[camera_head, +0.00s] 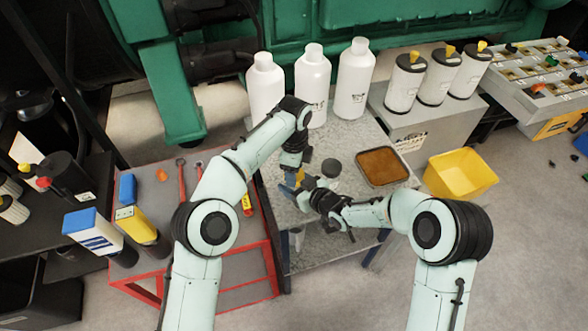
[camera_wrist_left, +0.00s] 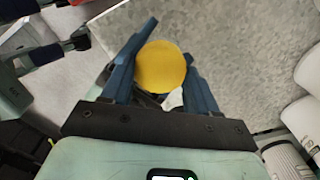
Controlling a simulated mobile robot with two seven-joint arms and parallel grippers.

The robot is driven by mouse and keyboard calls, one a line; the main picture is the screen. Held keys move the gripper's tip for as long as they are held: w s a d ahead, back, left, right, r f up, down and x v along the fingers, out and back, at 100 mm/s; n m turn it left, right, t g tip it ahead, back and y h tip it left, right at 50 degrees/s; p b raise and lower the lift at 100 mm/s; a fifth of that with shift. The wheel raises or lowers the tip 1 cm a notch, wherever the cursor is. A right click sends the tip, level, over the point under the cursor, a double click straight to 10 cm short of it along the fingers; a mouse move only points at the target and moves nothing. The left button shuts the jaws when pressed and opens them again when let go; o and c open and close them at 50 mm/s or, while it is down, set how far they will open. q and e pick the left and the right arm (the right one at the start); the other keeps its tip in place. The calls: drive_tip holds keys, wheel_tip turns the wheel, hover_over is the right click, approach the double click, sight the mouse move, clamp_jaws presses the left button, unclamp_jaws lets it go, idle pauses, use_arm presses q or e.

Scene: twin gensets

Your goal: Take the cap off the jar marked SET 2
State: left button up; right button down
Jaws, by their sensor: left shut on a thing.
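My left gripper (camera_head: 292,182) reaches down over the metal-topped table. In the left wrist view its blue fingers (camera_wrist_left: 160,75) are closed on the sides of a round yellow cap (camera_wrist_left: 160,66), seen from above. What is under the cap is mostly hidden, so I cannot tell whether it still sits on a jar. My right gripper (camera_head: 312,197) is low over the same table, close beside the left one; its fingertips are hidden. A small round grey-topped object (camera_head: 331,167) stands just behind it. No SET 2 marking is readable.
Several white bottles (camera_head: 313,77) stand along the back of the table (camera_head: 345,143). A brown-filled tray (camera_head: 382,166) lies at its right, with a yellow bin (camera_head: 460,174) beyond. A red bench (camera_head: 238,254) with tools is at left. Capped canisters (camera_head: 405,83) stand back right.

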use_arm(q)
drive_tip(key=o, duration=1.2)
drive_tip(key=shift+c, duration=0.2)
drive_tip(key=shift+r, duration=2.3)
use_arm(e)
drive_tip(key=shift+c, duration=0.8)
unclamp_jaws()
